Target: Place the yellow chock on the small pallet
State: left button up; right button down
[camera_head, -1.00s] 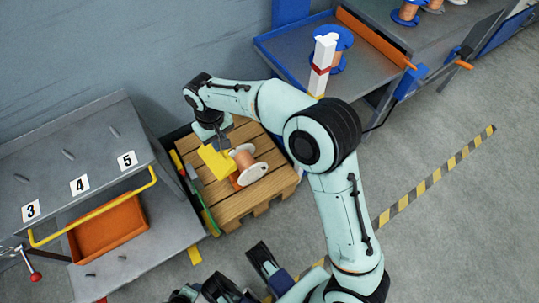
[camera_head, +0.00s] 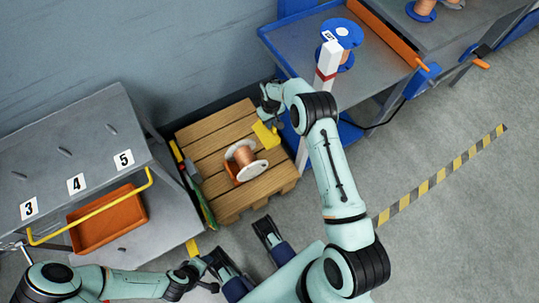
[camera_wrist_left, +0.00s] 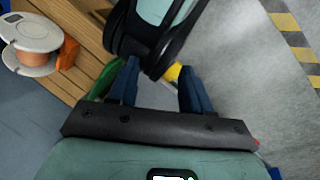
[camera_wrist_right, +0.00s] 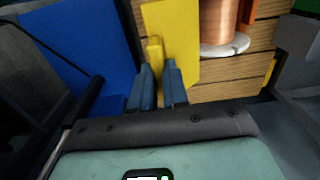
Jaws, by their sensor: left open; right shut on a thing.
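The yellow chock (camera_head: 265,134) is at the back right edge of the small wooden pallet (camera_head: 209,167). My right gripper (camera_wrist_right: 159,78) is shut on the chock's narrow tab, and its wide plate (camera_wrist_right: 175,25) shows in the right wrist view. I cannot tell whether the chock touches the pallet. A copper spool (camera_head: 243,155) with white flanges lies on the pallet, left of the chock, with an orange chock (camera_head: 232,171) against it. My left gripper (camera_wrist_left: 158,90) is open and empty, low in front of the pallet.
A grey shelf (camera_head: 70,150) with an orange tray (camera_head: 108,218) stands left of the pallet. Striped tape (camera_head: 440,175) crosses open floor.

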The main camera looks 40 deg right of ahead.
jog(key=f+b, duration=0.2)
jog(key=f, duration=0.5)
jog(key=d+f+b, duration=0.1)
jog(key=f+b, duration=0.1)
jog(key=f, duration=0.5)
jog(key=f+b, duration=0.2)
jog(key=f, duration=0.5)
jog(key=shift+s+d+f, duration=0.15)
jog(key=shift+s+f, duration=0.15)
pick_arm(q)
jog(key=w+a+f+y, duration=0.1)
jog(key=w+a+f, duration=0.1)
jog(key=f, duration=0.5)
jog(key=shift+w+a+f+n+t, duration=0.3)
jog(key=shift+w+a+f, duration=0.1)
jog(key=shift+a, duration=0.45)
pick_arm(e)
jog(key=shift+f, duration=0.1)
jog(key=c, duration=1.1)
grip_release()
pick_arm(q)
jog(key=shift+s+f, duration=0.15)
jog(key=shift+s, duration=0.1)
